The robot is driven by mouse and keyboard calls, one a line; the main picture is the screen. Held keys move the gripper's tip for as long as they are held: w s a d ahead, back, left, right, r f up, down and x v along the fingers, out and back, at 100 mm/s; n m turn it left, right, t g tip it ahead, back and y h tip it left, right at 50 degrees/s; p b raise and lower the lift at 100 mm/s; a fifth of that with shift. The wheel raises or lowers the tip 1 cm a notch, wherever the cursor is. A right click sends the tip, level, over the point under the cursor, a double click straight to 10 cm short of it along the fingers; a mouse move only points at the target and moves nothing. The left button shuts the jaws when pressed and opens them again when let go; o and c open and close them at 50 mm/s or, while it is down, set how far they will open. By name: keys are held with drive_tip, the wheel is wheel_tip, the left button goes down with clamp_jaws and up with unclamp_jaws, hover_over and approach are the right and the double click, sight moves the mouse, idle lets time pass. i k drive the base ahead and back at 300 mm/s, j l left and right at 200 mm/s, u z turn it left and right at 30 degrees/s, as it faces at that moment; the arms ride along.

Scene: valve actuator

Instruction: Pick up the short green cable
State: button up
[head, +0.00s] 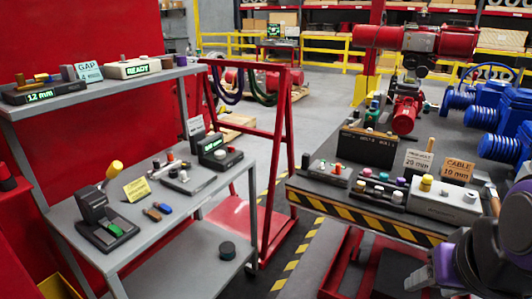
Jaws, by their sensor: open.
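A dark green cable (262,92) hangs in a loop from the top bar of the red frame (285,131), beyond the left bench; I cannot judge its full length. A dark blue cable (223,90) hangs in a loop to its left. A small green piece (113,228) sits in a dark device on the left bench; I cannot tell exactly what it is. My gripper (420,279) is at the lower right, at the end of my purple and grey arm. It is far from the green cable, and its fingers show poorly.
The left bench (205,205) carries small parts and displays. Blue valves stand at the right. Striped floor lies between the benches.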

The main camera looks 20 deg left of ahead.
sight(113, 228)
drive_tip(key=u, duration=1.8)
drive_tip(key=i+l+u, duration=0.2)
drive_tip(key=i+l, duration=0.1)
drive_tip(key=l, duration=0.05)
